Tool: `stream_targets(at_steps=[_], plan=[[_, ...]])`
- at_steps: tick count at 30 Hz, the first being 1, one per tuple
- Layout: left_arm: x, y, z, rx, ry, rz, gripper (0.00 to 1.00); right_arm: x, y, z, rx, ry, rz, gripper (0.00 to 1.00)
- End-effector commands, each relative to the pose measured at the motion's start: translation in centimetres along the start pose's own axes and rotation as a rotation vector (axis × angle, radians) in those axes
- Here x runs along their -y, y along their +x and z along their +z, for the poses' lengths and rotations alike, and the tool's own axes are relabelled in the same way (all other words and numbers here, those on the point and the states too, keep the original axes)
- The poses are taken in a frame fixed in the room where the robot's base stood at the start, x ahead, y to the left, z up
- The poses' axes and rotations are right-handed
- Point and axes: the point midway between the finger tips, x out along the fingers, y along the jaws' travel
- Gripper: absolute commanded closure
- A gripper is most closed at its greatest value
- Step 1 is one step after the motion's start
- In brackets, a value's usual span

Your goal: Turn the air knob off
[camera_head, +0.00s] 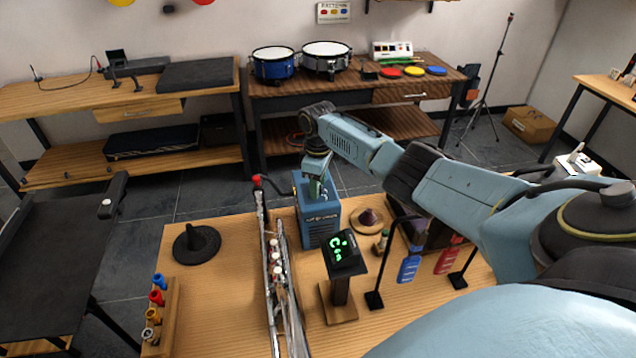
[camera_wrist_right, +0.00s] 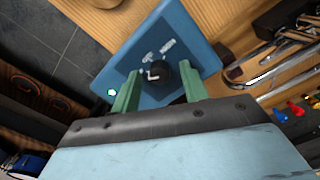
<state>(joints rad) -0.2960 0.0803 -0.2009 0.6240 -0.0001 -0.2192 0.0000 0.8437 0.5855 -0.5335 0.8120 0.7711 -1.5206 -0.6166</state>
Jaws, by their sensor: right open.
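The blue box (camera_head: 318,222) stands on the wooden workbench behind the small display. My right gripper (camera_head: 316,188) reaches down over its top. In the right wrist view the box top (camera_wrist_right: 110,80) shows white markings, a small pale green light (camera_wrist_right: 111,92) and a dark round knob (camera_wrist_right: 158,74). My right gripper (camera_wrist_right: 160,80) is open, with its two green fingers on either side of the knob. I cannot tell whether the fingers touch it. My left gripper is not in view.
A display (camera_head: 344,254) with green characters stands in front of the box. A silver instrument (camera_head: 270,275) lies along its left side. Blue and red tags (camera_head: 409,264) hang to the right. The bench is clear between cone and instrument.

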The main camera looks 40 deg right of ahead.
Motion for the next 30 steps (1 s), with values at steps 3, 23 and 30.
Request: stream_targets(at_steps=[3, 23, 30], plan=[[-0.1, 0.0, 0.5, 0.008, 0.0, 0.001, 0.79, 0.0, 0.0, 0.0, 0.0, 0.0, 0.0, 0.55], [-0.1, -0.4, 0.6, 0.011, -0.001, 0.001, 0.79, 0.0, -0.1, 0.0, 0.001, 0.026, -0.001, 1.0], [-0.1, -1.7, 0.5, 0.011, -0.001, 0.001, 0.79, 0.1, -0.2, 0.0, 0.001, 0.147, -0.002, 1.0]])
